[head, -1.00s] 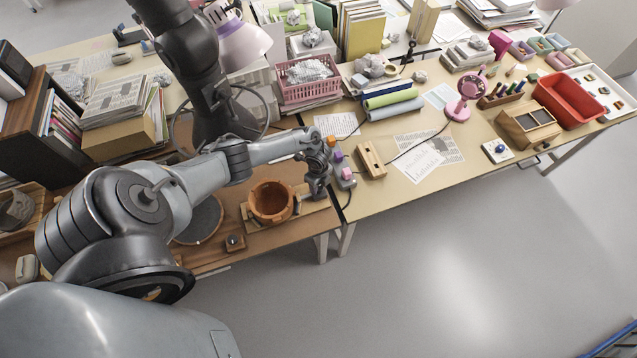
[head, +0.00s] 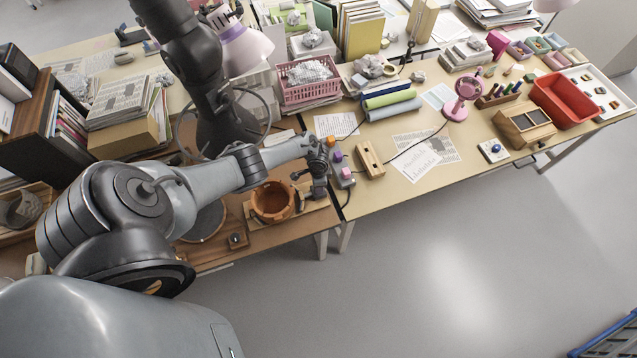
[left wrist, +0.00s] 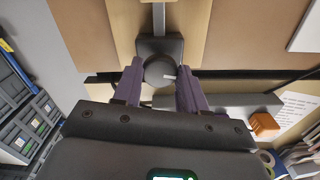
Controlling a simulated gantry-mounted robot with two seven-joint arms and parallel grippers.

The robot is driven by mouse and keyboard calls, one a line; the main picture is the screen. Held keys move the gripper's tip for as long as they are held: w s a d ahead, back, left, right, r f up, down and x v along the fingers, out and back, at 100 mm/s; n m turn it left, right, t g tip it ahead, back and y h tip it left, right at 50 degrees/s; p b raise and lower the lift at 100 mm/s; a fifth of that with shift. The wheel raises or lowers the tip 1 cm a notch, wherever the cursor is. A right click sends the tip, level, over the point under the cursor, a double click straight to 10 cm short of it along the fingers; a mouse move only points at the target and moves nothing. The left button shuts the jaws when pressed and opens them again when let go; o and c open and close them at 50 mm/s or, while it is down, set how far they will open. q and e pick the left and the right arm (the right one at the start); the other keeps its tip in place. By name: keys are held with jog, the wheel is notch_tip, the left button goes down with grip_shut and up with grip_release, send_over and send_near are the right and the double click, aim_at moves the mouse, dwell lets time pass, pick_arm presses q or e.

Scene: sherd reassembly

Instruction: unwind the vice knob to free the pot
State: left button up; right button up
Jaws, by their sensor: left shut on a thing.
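The orange-brown pot (head: 272,202) stands upright in the wooden vice (head: 317,206) on the brown part of the bench, with an uneven, broken-looking rim. My left gripper (head: 318,192) is at the right end of the vice, just right of the pot. In the left wrist view its two purple fingers (left wrist: 160,84) are shut on the round dark vice knob (left wrist: 158,70), one on each side. The pot is outside the wrist view. My right gripper is not in view.
A power strip with coloured blocks (head: 342,172) lies close right of the gripper. A slotted wooden block (head: 370,160) is further right. A small dark-topped wooden block (head: 237,240) sits near the front edge. A pink basket (head: 308,90) stands behind.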

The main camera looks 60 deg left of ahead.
pick_arm(q)
jog(key=shift+n+p, duration=0.3)
jog(key=shift+n, duration=0.9)
jog(key=o, duration=1.1)
jog(key=shift+c, duration=0.2)
jog(key=shift+r+p, duration=0.5)
jog(key=shift+r, duration=0.15)
notch_tip(320, 180, up, 10)
jog(key=p, duration=0.4)
jog(key=shift+f+p, duration=0.2)
jog(key=shift+p, duration=0.2)
